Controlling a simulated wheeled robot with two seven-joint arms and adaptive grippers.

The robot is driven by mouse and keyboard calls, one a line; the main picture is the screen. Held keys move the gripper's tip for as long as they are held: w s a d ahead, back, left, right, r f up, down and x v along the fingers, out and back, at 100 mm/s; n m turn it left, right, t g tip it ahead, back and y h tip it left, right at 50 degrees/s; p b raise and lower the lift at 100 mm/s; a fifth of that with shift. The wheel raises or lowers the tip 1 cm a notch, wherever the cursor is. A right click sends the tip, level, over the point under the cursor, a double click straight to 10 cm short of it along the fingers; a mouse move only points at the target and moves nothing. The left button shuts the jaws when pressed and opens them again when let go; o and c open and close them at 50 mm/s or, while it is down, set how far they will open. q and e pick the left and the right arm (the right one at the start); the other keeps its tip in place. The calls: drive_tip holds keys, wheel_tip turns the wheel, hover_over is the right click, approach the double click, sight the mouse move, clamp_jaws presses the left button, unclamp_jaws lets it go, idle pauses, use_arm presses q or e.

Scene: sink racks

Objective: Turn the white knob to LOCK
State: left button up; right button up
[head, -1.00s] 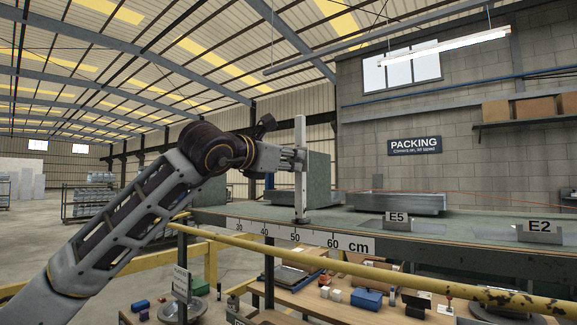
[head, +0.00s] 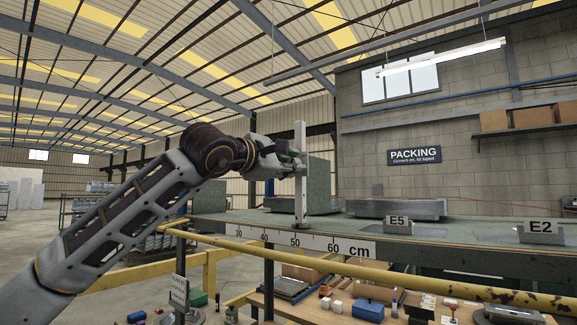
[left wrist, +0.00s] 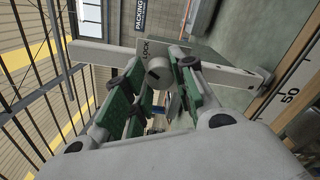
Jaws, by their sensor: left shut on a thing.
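The white knob (left wrist: 158,72) sits on a pale post (left wrist: 225,75), beside a plate marked LOCK (left wrist: 150,48), in the left wrist view. In the head view the post (head: 300,185) stands upright on the green bench top. My left gripper (left wrist: 160,76) has its green-padded fingers on both sides of the knob and is shut on it. In the head view the left gripper (head: 292,160) is at the post's upper part and hides the knob. The knob's pointer is too small to read. My right gripper is not in view.
A ruler strip (head: 320,244) runs along the bench's front edge. A yellow rail (head: 380,273) crosses in front. Grey trays (head: 400,209) and E5 (head: 397,220) and E2 (head: 541,226) tags stand to the right. A lower wooden table (head: 345,312) holds small items.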

use_arm(q)
drive_tip(key=m, duration=0.3)
drive_tip(key=o, duration=1)
drive_tip(key=shift+o, duration=0.2)
drive_tip(key=v, duration=1.2)
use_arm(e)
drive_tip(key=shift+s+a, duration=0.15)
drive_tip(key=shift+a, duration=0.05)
